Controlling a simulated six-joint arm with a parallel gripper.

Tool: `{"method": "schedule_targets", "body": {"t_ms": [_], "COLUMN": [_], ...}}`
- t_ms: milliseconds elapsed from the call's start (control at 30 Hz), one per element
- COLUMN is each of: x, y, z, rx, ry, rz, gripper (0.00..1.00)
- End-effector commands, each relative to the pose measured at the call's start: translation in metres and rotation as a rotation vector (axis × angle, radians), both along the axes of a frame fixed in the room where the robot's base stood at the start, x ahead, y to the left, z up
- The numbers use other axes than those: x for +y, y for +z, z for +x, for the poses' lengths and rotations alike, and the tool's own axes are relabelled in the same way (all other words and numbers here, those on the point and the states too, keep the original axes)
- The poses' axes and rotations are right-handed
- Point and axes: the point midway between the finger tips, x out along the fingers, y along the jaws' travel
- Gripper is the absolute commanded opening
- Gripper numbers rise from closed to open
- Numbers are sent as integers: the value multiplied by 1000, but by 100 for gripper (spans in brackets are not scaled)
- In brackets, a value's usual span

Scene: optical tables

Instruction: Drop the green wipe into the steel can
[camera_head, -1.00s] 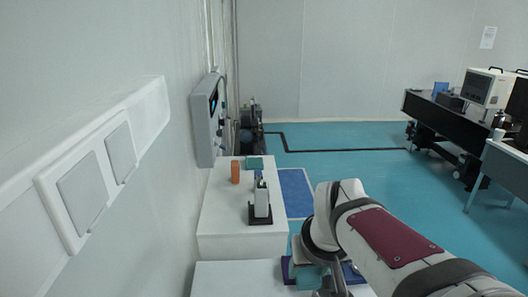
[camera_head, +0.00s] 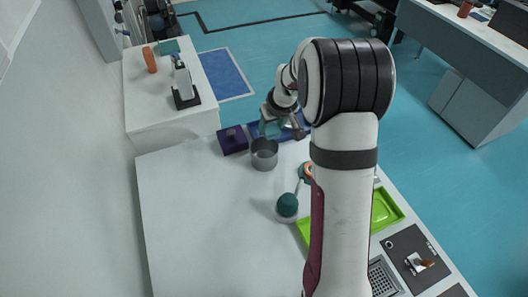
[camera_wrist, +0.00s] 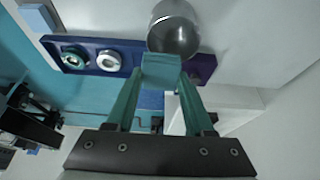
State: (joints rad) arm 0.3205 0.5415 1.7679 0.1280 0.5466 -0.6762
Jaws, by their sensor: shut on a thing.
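The green wipe (camera_wrist: 161,70) is a small teal block between the fingertips of my gripper (camera_wrist: 160,80) in the wrist view. My gripper is shut on it. In the head view the wipe (camera_head: 270,129) shows below my gripper (camera_head: 272,122), just behind the steel can. The steel can (camera_head: 264,158) stands upright and open on the white table. In the wrist view the can (camera_wrist: 174,33) lies just beyond the wipe, which overlaps its near edge in the picture. The height of the wipe above the can is hard to tell.
A green-capped item (camera_head: 287,206) and a lime tray (camera_head: 385,212) stand nearer. The white table (camera_head: 200,225) is clear at left.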

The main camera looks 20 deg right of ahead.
Motion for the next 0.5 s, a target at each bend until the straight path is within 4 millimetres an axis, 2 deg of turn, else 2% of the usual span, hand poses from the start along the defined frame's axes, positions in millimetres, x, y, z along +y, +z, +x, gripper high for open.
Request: {"method": "schedule_targets", "body": {"t_ms": [300,333,500], "x": [0,0,0], "y": [-5,-5,-4], "z": [0,0,0], "rx": [-1,-1,0], "ry": [-1,-1,0], "rz": [0,0,0], "gripper": [1,58,88]}}
